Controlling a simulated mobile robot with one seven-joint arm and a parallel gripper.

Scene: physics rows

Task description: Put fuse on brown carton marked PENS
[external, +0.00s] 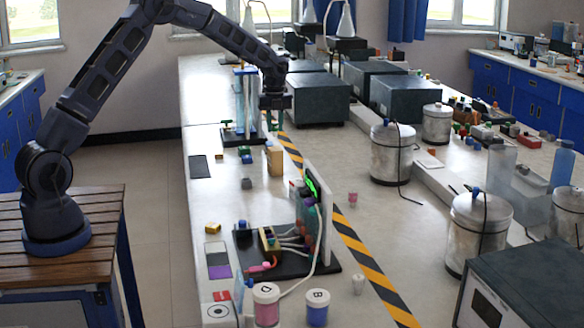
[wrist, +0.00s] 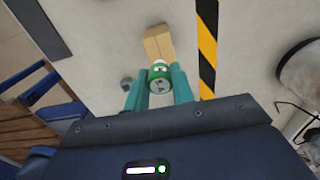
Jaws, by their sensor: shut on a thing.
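My gripper (external: 273,122) is shut on a small green and white piece with a grey end, which I take to be the fuse (wrist: 159,76). In the wrist view the teal fingers (wrist: 158,88) are on both sides of it. The brown carton (external: 275,160) stands on the bench below my gripper, with a gap between them in the external view. The carton also shows in the wrist view (wrist: 158,42), just beyond the fuse. Its PENS marking cannot be read. In the external view the fuse is hard to make out between the fingers.
A small dark grey piece (wrist: 126,83) lies left of the fingers in the wrist view. A yellow-black striped band (external: 365,262) runs along the bench. A wired board (external: 295,262) stands nearer the camera. Blue-topped columns (external: 246,100) stand close left of my gripper.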

